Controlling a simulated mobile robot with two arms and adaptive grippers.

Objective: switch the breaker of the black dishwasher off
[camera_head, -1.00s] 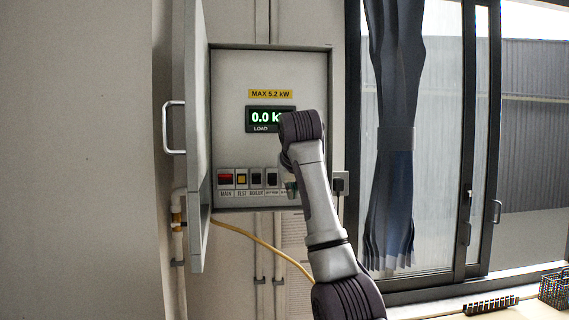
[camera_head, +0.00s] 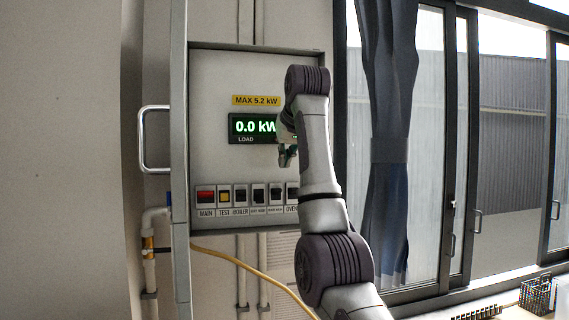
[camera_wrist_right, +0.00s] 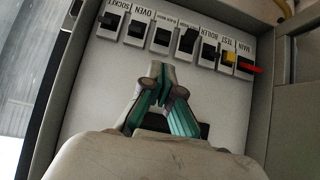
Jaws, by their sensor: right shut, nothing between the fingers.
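A row of labelled breakers runs along the bottom of an open wall panel (camera_head: 215,75). MAIN (camera_head: 206,194), TEST, BOILER, then two small-labelled black breakers (camera_head: 258,195) (camera_head: 275,194) and OVEN (camera_head: 292,195) show in the head view. The two small labels are too blurred to read, so I cannot tell which is the black dishwasher's. They also show in the right wrist view (camera_wrist_right: 162,38) (camera_wrist_right: 187,41). My right gripper (camera_head: 287,158) is shut and empty in front of the panel, above the row and apart from the switches. Its fingertips (camera_wrist_right: 159,74) point toward the row. My left gripper is out of view.
A load display (camera_head: 252,127) reads 0.0 kW, partly covered by my right arm. The panel door (camera_head: 180,150) stands open on the left, with a handle. A yellow hose (camera_head: 250,268) hangs below. A curtain and window are at right; a wire basket (camera_head: 537,294) is lower right.

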